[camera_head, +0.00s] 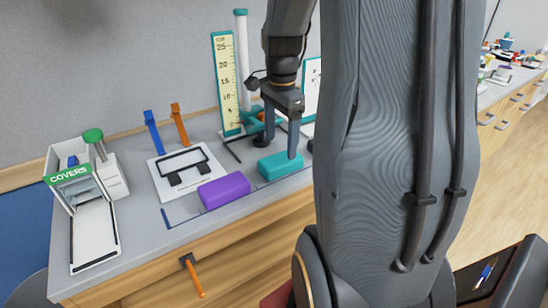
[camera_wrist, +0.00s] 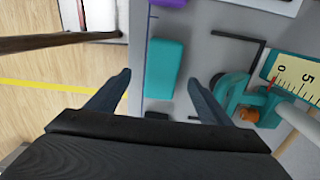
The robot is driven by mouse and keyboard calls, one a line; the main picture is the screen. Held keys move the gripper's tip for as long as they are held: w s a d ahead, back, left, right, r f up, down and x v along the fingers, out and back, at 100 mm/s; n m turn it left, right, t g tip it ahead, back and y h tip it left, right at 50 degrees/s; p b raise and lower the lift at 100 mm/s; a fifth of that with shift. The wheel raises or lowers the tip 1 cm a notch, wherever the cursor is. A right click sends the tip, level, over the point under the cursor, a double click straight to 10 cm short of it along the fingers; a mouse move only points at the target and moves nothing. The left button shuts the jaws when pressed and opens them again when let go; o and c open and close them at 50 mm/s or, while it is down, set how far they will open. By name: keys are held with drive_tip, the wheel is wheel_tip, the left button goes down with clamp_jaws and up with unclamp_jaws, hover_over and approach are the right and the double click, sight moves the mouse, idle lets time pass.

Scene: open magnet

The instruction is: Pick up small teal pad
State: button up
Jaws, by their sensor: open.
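The small teal pad (camera_head: 280,165) lies flat on the grey bench top near its front edge, just right of a purple pad. It also shows as a teal block in the wrist view (camera_wrist: 163,68). My gripper (camera_head: 281,147) is open, with its fingers pointing down over the pad in the head view. In the wrist view my two fingers (camera_wrist: 160,80) are spread wide apart, one to each side of the pad's near end, with nothing between them held. Whether a finger touches the pad cannot be told.
A purple pad (camera_head: 224,190) lies to the left. Behind the teal pad stand a ruler (camera_head: 226,84) and a teal clamp-like stand (camera_wrist: 240,100). A white board (camera_head: 183,172) and a covers box (camera_head: 77,185) are further left. An orange drawer handle (camera_head: 194,278) sticks out below.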

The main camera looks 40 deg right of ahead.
sight(281, 158)
drive_tip(key=shift+w+d+f+p, duration=0.15)
drive_tip(key=shift+f+p, duration=0.35)
drive_tip(key=shift+f, duration=1.45)
drive_tip(key=shift+w+d+f+p, duration=0.15)
drive_tip(key=shift+f+p, duration=0.35)
drive_tip(key=shift+f, duration=1.4)
drive_tip(key=shift+s, duration=0.1)
drive_tip(key=c, duration=1.1)
drive_tip(key=shift+r, duration=0.15)
